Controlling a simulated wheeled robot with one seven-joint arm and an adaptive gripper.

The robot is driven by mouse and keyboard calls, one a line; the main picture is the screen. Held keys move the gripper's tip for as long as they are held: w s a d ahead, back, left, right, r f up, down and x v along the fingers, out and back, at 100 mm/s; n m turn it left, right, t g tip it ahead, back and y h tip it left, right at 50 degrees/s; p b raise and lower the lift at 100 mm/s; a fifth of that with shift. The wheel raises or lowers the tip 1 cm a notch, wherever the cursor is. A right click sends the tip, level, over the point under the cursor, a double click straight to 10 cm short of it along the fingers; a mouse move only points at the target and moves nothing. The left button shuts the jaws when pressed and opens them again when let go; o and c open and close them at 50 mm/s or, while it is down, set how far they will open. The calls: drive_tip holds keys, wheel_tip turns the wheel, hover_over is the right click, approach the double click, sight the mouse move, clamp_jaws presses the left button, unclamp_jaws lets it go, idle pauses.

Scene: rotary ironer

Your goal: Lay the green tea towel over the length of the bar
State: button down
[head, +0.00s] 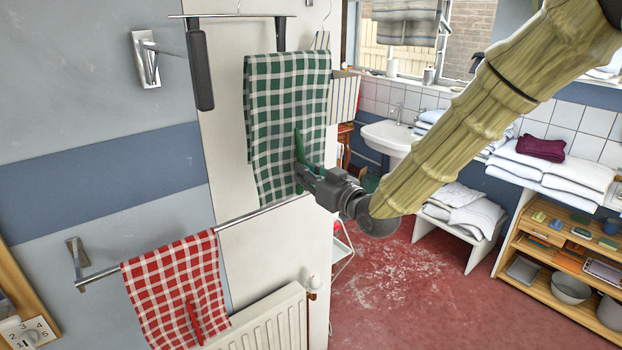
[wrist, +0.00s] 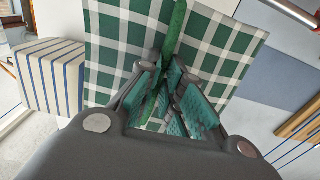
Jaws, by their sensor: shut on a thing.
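The green-and-white checked tea towel (head: 285,100) hangs spread and nearly flat in the upper middle of the head view. What holds its top edge is not clear. A long green grip piece (head: 299,146) stands at its lower right front. My gripper (head: 304,174) is shut on this piece, in front of the towel. In the wrist view, the green piece (wrist: 175,30) runs between the gripper's pads (wrist: 168,88), with the towel (wrist: 110,45) behind. The chrome bar (head: 254,213) runs below the towel, its right end hidden.
A red checked towel (head: 175,280) with a red grip piece hangs over the bar's left part. A white radiator (head: 270,322) stands below. An upper rail (head: 230,15) with dark handles is close to the green towel's top. The red floor (head: 385,300) at right is clear.

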drive_tip(key=shift+b+x, duration=0.3)
drive_tip(key=shift+x, duration=1.45)
drive_tip(key=shift+f+b, duration=0.3)
drive_tip(key=shift+f, duration=0.05)
wheel_tip(320, 180, down, 37)
drive_tip(key=b, duration=2.6)
drive_tip(key=shift+f+b, duration=0.45)
drive_tip(key=shift+f, duration=0.05)
idle(0.5)
drive_tip(key=c, duration=1.5)
unclamp_jaws()
